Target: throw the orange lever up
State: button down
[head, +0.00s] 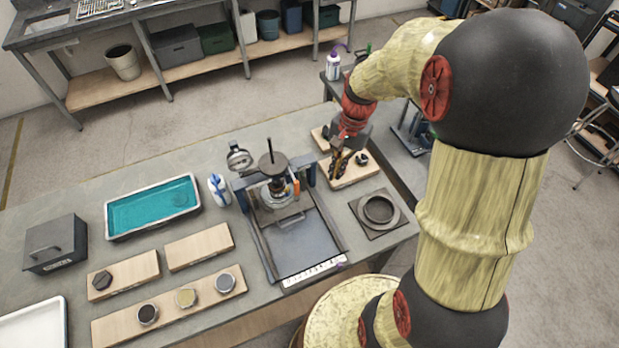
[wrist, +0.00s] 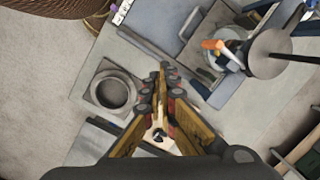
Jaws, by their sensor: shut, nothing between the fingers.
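The orange lever (head: 295,187) stands at the right side of a press-like frame (head: 313,172) in the head view, close to a round dark disc (head: 273,163). In the wrist view the orange lever (wrist: 213,45) shows at the upper right, left of the disc (wrist: 269,54). My gripper (head: 338,168) is to the right of the lever and apart from it, over a wooden block. In the wrist view my gripper (wrist: 162,76) has its fingertips together with nothing between them. The lever's lower end is partly hidden by the frame.
A wooden block with a dark knob (head: 362,159) lies under my gripper. A round ring on a square plate (head: 378,210) is nearer. The table's right edge is close.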

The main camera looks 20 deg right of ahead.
jog(key=shift+w+d+f+m+t+y, duration=0.1)
jog(key=shift+w+m+y, duration=0.05)
jog(key=shift+w+m, duration=0.95)
jog(key=shift+w+d+f+m+t+y, duration=0.15)
jog(key=shift+w+m, duration=0.7)
jog(key=shift+m, duration=0.45)
jog(key=shift+w+d+m+t+y, duration=0.1)
jog(key=shift+w+m, duration=0.9)
jog(key=shift+m, duration=0.2)
jog(key=shift+f, duration=0.1)
jog(key=a+f, duration=0.6)
jog(key=f, duration=0.3)
jog(key=shift+a+f+b, duration=0.2)
jog(key=shift+f+b, duration=0.05)
jog(key=shift+b, duration=0.1)
